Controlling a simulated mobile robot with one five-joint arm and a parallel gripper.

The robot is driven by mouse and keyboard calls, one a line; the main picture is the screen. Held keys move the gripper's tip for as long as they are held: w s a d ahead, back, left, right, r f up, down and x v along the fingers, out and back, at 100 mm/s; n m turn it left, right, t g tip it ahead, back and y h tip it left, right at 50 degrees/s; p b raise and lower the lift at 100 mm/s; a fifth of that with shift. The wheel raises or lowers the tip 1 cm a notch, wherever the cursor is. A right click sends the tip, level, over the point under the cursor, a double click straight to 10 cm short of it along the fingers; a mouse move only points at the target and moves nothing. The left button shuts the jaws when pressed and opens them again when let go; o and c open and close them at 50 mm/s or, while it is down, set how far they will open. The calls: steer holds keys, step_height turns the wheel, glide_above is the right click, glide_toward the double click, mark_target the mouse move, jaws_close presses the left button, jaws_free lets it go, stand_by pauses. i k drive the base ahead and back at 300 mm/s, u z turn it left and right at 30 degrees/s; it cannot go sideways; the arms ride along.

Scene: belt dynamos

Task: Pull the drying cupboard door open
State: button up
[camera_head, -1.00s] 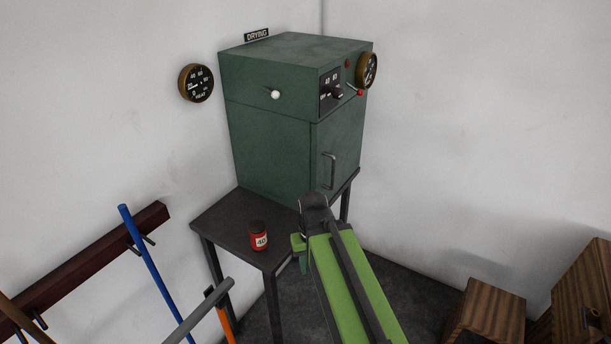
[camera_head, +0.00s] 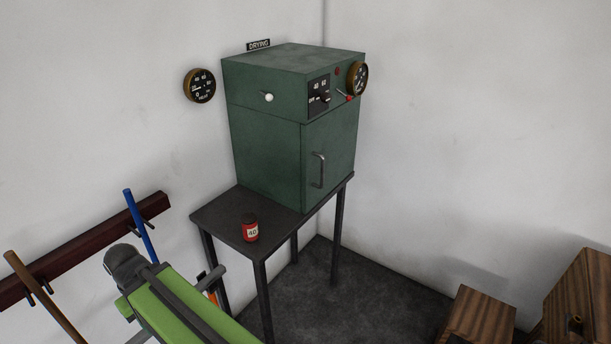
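The green drying cupboard (camera_head: 268,155) stands on a dark table near the wall corner. Its door (camera_head: 330,150) is on the right-hand face and looks shut, flush with the body. A grey upright bar handle (camera_head: 318,170) is on the door, towards its left edge. My green arm is at the lower left, in front of the table and well apart from the handle. My gripper itself does not show, so its state is hidden.
A red jar (camera_head: 250,229) stands near the table's (camera_head: 217,214) front. Wooden boxes (camera_head: 482,318) are at the lower right. A dark red rail (camera_head: 85,246) with a blue pole (camera_head: 140,228) is on the left wall.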

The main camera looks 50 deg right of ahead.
mark_target(328, 143)
steer(key=u, duration=0.15)
steer(key=k, duration=1.2)
steer(key=z, duration=0.55)
steer(key=i, duration=0.6)
